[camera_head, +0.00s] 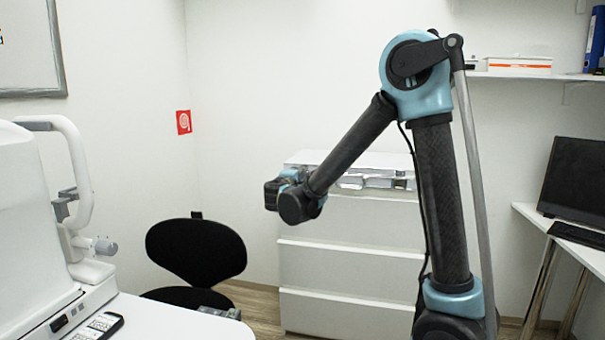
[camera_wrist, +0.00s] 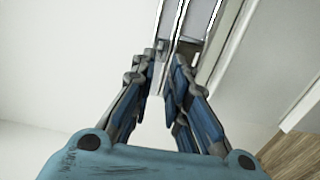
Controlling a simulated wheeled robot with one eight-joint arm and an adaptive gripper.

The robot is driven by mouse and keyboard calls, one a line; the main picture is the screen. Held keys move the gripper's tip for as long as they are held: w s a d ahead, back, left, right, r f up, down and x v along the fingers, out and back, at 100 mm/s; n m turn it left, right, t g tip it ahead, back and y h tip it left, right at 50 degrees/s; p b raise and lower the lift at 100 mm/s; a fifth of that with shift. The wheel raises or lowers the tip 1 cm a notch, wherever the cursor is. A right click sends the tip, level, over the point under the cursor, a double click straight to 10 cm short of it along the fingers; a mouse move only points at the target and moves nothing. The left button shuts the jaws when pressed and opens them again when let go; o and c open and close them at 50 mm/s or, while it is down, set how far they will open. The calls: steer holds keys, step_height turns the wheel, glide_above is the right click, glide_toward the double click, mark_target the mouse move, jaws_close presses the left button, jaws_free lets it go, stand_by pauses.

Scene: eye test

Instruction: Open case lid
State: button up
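A silvery case (camera_head: 378,181) lies on top of the white drawer cabinet in the head view, partly hidden behind my arm. Its lid cannot be made out clearly. In the wrist view, a long grey and silver edged thing (camera_wrist: 198,24), probably the case, lies just beyond my fingertips. My gripper (camera_wrist: 165,62) has its two blue and grey fingers angled inward, with a narrow gap between the tips. Nothing is clearly held in it. In the head view the end of my arm is left of the case, and my fingers cannot be made out.
The white drawer cabinet (camera_head: 350,263) stands against the back wall. A black chair (camera_head: 197,250) is to its left. A white machine (camera_head: 38,225) stands on a white table (camera_head: 170,322) at the left. A desk with a monitor (camera_head: 578,180) and a shelf (camera_head: 545,76) are at the right.

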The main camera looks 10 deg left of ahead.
steer(key=w, duration=0.6)
steer(key=shift+w, duration=0.35)
steer(key=shift+d, duration=0.1)
jaws_close()
